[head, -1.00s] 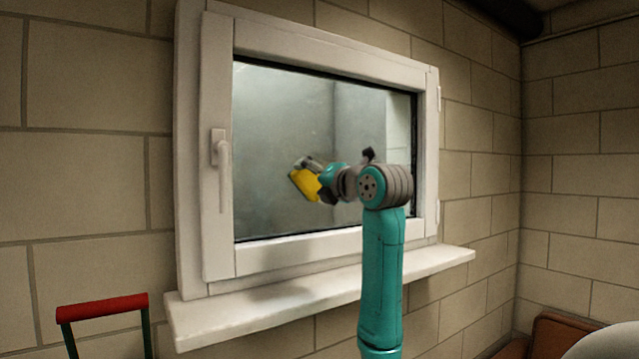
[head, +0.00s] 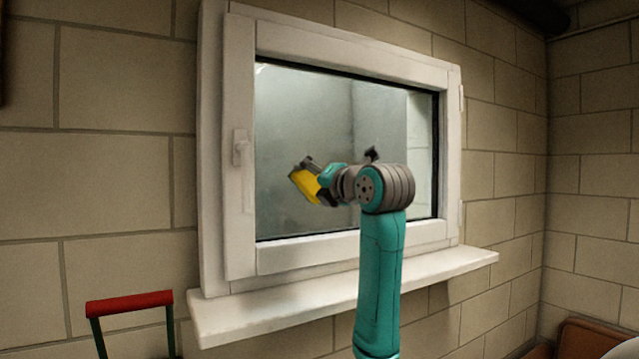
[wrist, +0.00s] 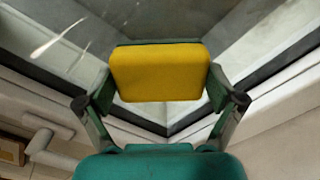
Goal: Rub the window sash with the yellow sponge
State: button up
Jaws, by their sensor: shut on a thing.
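The window sash (head: 345,252) is a white frame around a dark-edged glass pane (head: 300,110), shut in the wall, with a white handle (head: 243,165) on its left side. My gripper (head: 311,180) is in front of the pane, left of its middle. It is shut on the yellow sponge (head: 304,186), which also shows between both fingers in the wrist view (wrist: 160,73). The wrist view also shows the glass and the sash corner (wrist: 168,128) beyond the sponge. I cannot tell whether the sponge touches the glass.
A white sill (head: 330,300) juts out below the window. A red handle on green bars (head: 128,303) stands at the lower left. A brown object (head: 590,340) is at the lower right. Block walls surround the window.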

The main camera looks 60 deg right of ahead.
jog(key=shift+w+a, duration=0.75)
jog(key=shift+a, duration=0.5)
jog(key=shift+w+a, duration=0.75)
jog(key=shift+a, duration=0.55)
jog(key=shift+w+a, duration=0.75)
jog(key=shift+a, duration=0.5)
jog(key=shift+r, duration=0.1)
jog(key=shift+c, duration=0.3)
jog(key=shift+w+a+r, duration=0.1)
jog(key=shift+r, duration=1.2)
jog(key=shift+c, duration=0.5)
jog(key=shift+s+d+f, duration=0.1)
jog(key=shift+s+d, duration=1.3)
jog(key=shift+d, duration=0.9)
jog(key=shift+s+d, duration=1.4)
jog(key=shift+d, duration=0.95)
jog(key=shift+s+d+f, duration=0.1)
jog(key=shift+s+d, duration=1.3)
jog(key=shift+d, duration=0.9)
jog(key=v, duration=0.3)
jog(key=shift+r, duration=0.1)
jog(key=shift+a, duration=0.1)
